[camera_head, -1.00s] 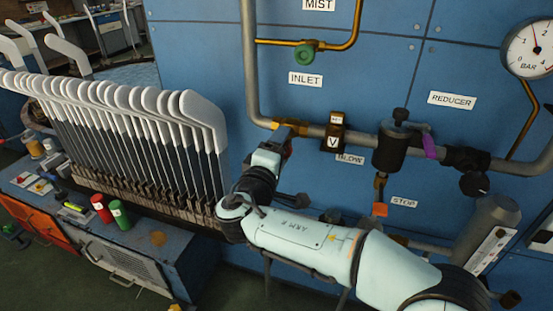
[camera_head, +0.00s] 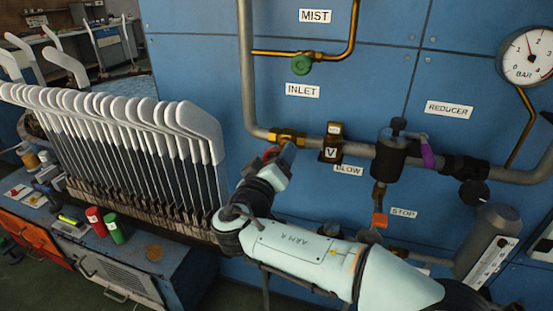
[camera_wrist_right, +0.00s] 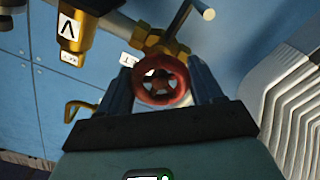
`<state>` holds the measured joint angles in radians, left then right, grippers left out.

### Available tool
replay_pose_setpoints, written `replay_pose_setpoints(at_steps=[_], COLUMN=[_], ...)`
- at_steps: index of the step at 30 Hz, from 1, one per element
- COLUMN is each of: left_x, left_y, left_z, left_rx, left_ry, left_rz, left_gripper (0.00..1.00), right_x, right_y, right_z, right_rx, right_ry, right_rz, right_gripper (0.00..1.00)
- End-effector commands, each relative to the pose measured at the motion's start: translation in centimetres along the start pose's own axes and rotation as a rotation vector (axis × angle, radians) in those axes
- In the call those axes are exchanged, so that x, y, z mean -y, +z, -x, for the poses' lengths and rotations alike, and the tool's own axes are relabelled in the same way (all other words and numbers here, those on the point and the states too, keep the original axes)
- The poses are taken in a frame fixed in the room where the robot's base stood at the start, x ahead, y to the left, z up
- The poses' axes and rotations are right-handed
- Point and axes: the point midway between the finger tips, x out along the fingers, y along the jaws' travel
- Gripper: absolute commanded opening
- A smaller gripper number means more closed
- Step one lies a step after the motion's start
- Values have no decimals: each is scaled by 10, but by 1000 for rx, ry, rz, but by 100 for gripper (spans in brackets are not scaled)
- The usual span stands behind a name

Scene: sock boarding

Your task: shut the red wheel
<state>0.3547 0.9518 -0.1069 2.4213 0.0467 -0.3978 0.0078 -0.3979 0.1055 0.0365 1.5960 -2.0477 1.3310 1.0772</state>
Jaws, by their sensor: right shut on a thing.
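The red wheel (camera_wrist_right: 162,99) is a small spoked handwheel on a brass valve (camera_wrist_right: 158,45) in the right wrist view. My right gripper (camera_wrist_right: 161,76) has one finger on each side of its rim and is shut on it. In the head view only a bit of red (camera_head: 271,152) shows beside the gripper (camera_head: 283,154), under the brass valve (camera_head: 287,136) on the grey inlet pipe. The gripper hides most of the wheel there. My left gripper is out of view.
A green wheel (camera_head: 301,65) sits on the mist pipe above the INLET label (camera_head: 302,90). A brass block marked V (camera_head: 331,153) is just right of the valve. A row of white-topped sock boards (camera_head: 200,125) stands close to the left of my right arm.

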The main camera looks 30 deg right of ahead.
Motion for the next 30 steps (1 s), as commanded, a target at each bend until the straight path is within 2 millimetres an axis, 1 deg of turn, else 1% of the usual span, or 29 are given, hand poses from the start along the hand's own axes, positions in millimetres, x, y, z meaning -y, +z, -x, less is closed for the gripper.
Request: replay_pose_setpoints(at_steps=[6,18,19,21,30], left_x=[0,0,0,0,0], left_y=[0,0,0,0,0], left_z=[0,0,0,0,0], left_rx=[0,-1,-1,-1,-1], left_ry=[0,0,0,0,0], left_rz=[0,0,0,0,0], left_gripper=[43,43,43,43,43], right_x=[0,0,0,0,0], right_y=[-1,-1,-1,-1,0], right_z=[1,1,1,0,2], right_rx=[-2,-3,-3,-2,-1], right_ry=[-1,-1,-1,-1,-1], right_rz=[-38,-44,-44,-43,-41], right_gripper=[35,35,72,90,90])
